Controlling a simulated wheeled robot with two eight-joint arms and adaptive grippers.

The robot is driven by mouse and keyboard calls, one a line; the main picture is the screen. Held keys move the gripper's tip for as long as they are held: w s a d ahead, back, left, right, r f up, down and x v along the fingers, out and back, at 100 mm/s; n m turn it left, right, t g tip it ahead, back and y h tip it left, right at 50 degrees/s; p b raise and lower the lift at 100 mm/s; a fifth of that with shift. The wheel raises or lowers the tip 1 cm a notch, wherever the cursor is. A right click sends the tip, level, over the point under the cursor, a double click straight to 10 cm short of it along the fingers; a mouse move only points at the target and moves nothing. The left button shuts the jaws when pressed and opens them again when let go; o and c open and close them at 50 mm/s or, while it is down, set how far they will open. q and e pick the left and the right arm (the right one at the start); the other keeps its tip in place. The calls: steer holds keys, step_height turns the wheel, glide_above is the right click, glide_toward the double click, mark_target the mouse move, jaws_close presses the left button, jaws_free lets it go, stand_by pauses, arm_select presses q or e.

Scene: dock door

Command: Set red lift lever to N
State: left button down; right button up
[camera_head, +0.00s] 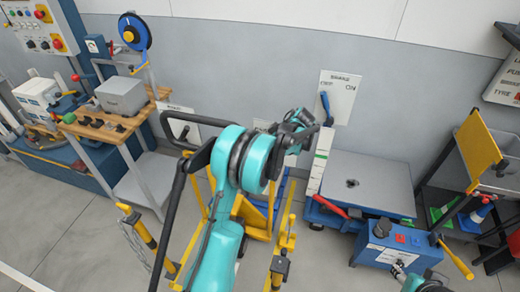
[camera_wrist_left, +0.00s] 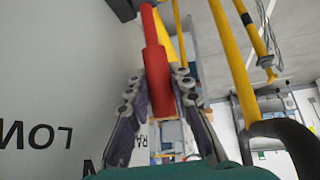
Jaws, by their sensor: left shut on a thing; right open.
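The red lever (camera_wrist_left: 155,52) runs up the middle of the left wrist view. My left gripper (camera_wrist_left: 159,82) is shut on it, with a jointed grey finger on each side. A pale plate (camera_wrist_left: 50,90) with dark upside-down lettering stands to the left; its text is cut off, so I cannot tell the lever's setting.
A brake plate (camera_head: 340,88) with a blue lever (camera_head: 326,108) is on the wall. A grey-topped lift table (camera_head: 368,182) stands below. Yellow rails (camera_head: 283,238) surround my left arm. A workbench (camera_head: 95,130) is at left, a dark rack with a yellow panel (camera_head: 477,150) at right.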

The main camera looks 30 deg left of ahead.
arm_select(q)
steer(key=shift+w+d+r+g+y+b, duration=0.15)
steer(key=shift+d+y+b, duration=0.25)
steer(key=shift+d+y, duration=0.3)
steer(key=shift+w+d+r+g+y+b, duration=0.15)
steer(key=shift+d+y+b, duration=0.3)
steer(key=shift+d+y, duration=0.25)
steer(key=shift+w+d+r+g+y+b, duration=0.15)
steer(key=shift+d+y+b, duration=0.35)
steer(key=shift+y, duration=0.3)
steer(key=c, duration=1.6)
jaws_free()
steer(key=v, duration=1.2)
